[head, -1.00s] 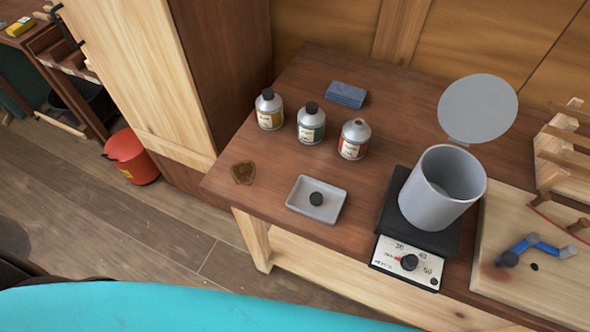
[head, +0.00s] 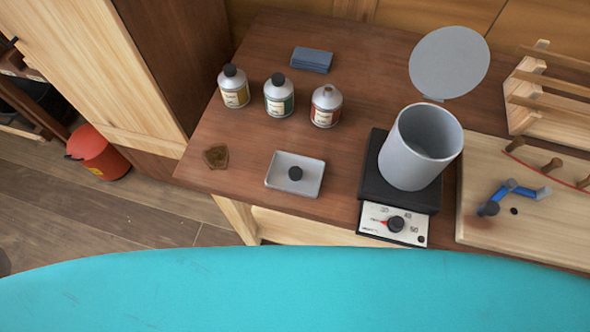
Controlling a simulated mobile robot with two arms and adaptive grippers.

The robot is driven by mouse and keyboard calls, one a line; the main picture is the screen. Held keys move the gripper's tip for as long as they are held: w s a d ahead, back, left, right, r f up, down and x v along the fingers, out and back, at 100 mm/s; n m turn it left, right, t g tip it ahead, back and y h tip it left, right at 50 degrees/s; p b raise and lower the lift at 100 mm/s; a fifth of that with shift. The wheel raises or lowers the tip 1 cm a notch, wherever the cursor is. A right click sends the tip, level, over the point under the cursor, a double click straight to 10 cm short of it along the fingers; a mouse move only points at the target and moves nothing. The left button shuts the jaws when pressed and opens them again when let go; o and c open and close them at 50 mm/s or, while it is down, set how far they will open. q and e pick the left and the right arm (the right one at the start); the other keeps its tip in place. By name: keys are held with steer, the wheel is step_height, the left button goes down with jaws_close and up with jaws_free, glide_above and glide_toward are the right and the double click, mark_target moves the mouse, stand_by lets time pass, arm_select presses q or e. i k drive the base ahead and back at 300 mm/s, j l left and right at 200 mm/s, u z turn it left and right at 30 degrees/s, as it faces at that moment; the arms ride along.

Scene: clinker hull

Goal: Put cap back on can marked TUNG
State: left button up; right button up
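Three small metal cans stand in a row on the wooden bench. The yellow-label can (head: 234,88) and the green-label can (head: 279,97) wear dark caps. The red-label can (head: 326,106) at the right of the row has no dark cap, and its bare neck shows. The label lettering is too small to read, so I cannot tell which says TUNG. A dark round cap (head: 295,173) lies in a shallow grey tray (head: 276,181) in front of the cans. Neither of my grippers shows in the head view.
A grey pot (head: 414,158) with its round lid (head: 449,62) raised stands on a black heater with a dial (head: 393,224). A blue folded cloth (head: 312,60), a brown patch (head: 216,157), a board with a blue tool (head: 513,187) and a wooden rack share the bench. A turquoise hull (head: 290,290) fills the foreground.

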mark_target(327, 101)
steer(key=j+z, duration=0.15)
steer(key=j, duration=0.35)
steer(key=j+z, duration=0.1)
steer(key=j, duration=0.35)
steer(key=k+j+z, duration=0.15)
steer(key=j, duration=0.35)
steer(key=j+z, duration=0.1)
steer(key=j, duration=0.35)
steer(key=k+j+z, duration=0.15)
steer(key=j, duration=0.3)
